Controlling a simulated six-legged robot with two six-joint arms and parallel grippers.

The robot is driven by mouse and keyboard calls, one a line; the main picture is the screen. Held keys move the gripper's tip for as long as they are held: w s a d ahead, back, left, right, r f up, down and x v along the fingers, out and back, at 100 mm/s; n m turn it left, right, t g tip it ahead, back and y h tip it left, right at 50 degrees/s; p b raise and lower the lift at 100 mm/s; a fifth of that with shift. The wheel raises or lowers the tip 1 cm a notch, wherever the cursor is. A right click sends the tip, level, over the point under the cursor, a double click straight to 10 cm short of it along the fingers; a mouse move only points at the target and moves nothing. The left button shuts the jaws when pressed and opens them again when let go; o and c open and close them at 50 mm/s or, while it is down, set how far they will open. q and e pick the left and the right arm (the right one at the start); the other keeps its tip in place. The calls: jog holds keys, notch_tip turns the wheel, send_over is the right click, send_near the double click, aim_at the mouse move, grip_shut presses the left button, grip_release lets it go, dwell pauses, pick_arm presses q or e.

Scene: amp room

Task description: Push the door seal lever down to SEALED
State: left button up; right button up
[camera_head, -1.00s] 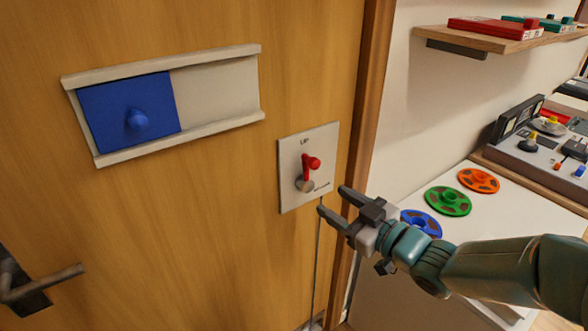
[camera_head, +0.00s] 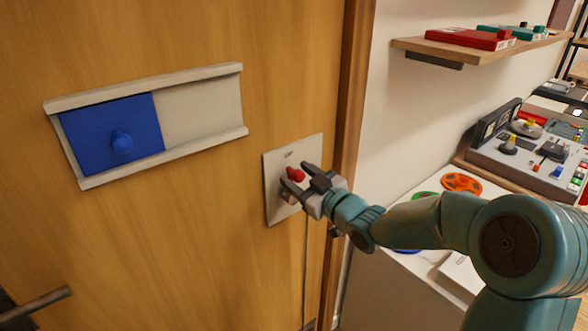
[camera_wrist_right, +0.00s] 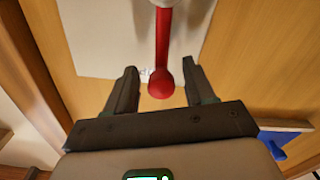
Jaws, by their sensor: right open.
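The red lever (camera_head: 296,174) sits on a pale plate (camera_head: 273,207) on the wooden door. Its round knob end shows in the head view, with the rest of it partly hidden by my right gripper. My right gripper (camera_head: 294,176) is open at the plate, its fingers around the knob. In the right wrist view the red knob (camera_wrist_right: 161,84) lies between the two open fingertips (camera_wrist_right: 160,82), with a gap on each side. The lettering on the plate is too blurred or covered to read fully. My left gripper is not in view.
A blue sliding panel with a knob (camera_head: 110,135) sits in a pale track left of the plate. A door handle (camera_head: 40,303) is at the lower left. To the right are a shelf (camera_head: 480,50), a counter with film reels (camera_head: 461,183) and a control console (camera_head: 530,150).

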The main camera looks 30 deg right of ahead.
jog(key=shift+w+a, duration=0.1)
jog(key=shift+w, duration=1)
jog(key=shift+c, duration=0.3)
grip_shut()
jog(key=shift+a+f, duration=0.1)
